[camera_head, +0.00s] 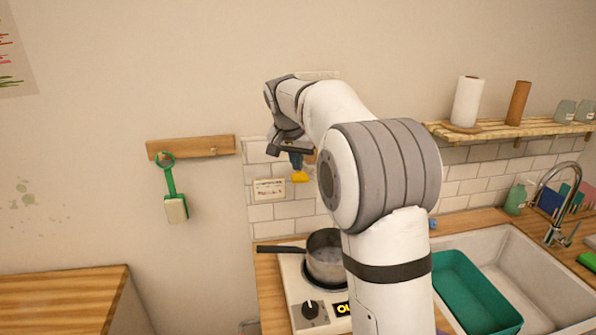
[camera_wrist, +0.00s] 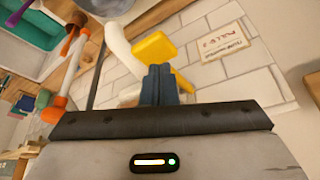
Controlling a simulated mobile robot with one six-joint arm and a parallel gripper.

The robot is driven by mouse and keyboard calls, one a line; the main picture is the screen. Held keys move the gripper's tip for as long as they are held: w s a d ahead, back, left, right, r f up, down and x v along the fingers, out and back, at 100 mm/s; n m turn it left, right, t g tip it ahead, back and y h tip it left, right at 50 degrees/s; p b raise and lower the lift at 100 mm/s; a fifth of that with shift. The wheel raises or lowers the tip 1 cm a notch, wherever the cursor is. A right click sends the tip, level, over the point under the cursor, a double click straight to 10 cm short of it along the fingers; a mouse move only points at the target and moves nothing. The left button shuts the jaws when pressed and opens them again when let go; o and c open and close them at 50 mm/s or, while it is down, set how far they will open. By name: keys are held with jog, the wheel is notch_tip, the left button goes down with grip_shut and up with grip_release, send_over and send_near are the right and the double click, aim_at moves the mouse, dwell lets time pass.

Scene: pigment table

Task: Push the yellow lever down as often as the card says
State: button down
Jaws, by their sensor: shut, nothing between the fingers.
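The yellow lever (camera_head: 299,177) is at the tiled wall above the stove, just below my gripper (camera_head: 296,160). In the wrist view the yellow lever (camera_wrist: 154,48) shows beyond the blue fingertips, which hide part of it; I cannot tell whether they touch it. My gripper (camera_wrist: 160,84) is shut with nothing between its fingers. The card (camera_head: 269,189) is on the tiles left of the lever. In the wrist view the card (camera_wrist: 224,41) carries a dark line and a red line of writing, too small to read surely.
A pot (camera_head: 326,260) with a handle stands on the white stove (camera_head: 294,286) below the lever. A wooden rail (camera_head: 190,146) with a hanging green brush (camera_head: 175,205) is at left. A sink (camera_head: 545,285) with a teal basin (camera_head: 470,295) and a shelf (camera_head: 500,130) are at right.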

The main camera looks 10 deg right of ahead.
aim_at(296, 178)
jog(key=shift+f, duration=0.15)
jog(key=shift+f+b, duration=2.2)
jog(key=shift+f, duration=0.6)
jog(key=shift+r, duration=0.25)
jog(key=shift+r+p, duration=3.55)
jog(key=shift+r, duration=0.65)
